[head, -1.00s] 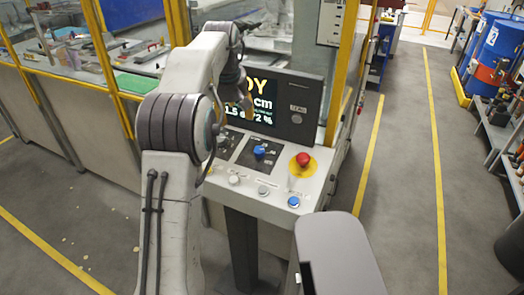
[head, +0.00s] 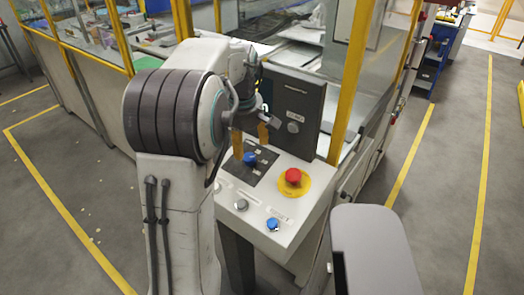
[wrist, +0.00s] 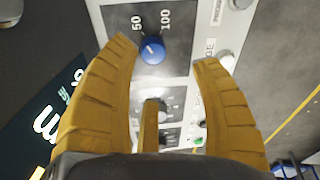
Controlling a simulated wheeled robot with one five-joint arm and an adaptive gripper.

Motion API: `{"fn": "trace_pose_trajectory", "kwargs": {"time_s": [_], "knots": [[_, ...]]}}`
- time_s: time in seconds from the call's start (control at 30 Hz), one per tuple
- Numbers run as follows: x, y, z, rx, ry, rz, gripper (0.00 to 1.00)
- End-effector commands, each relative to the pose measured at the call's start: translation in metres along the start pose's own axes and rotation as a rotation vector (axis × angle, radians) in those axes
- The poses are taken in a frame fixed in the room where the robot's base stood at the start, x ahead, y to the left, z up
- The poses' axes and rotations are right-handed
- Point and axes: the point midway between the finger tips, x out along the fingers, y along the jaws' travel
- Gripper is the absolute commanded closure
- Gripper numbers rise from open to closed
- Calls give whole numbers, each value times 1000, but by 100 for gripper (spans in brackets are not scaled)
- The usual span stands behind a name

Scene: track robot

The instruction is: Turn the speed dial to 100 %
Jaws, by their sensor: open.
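The speed dial is a blue knob (head: 250,158) on a dark plate of the sloped control panel (head: 305,208). In the wrist view the dial (wrist: 152,50) has the labels 50 and 100 beside it, with its white mark turned between them. My gripper (head: 251,145) has yellow-brown fingers and hangs just above the dial. In the wrist view my gripper (wrist: 164,52) is open and empty, its side fingertips to the left and right of the dial. I cannot tell whether any finger touches it.
A red mushroom button (head: 293,176) on a yellow disc sits right of the dial. A white-grey button (head: 241,206) and a blue button (head: 273,224) line the front edge. The display housing (head: 295,115) rises behind. A grey knob (wrist: 152,107) shows below the dial in the wrist view.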

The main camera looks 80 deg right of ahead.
Motion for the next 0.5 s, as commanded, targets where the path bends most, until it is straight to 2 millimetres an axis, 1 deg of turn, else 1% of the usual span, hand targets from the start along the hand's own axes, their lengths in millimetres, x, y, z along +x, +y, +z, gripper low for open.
{"fn": "trace_pose_trajectory", "kwargs": {"time_s": [0.03,0.2,0.5], "knots": [[3,-2,0,-34,0,-1,42],[3,4,-1,-144,4,21,42],[4,8,-2,-278,4,40,42]]}}
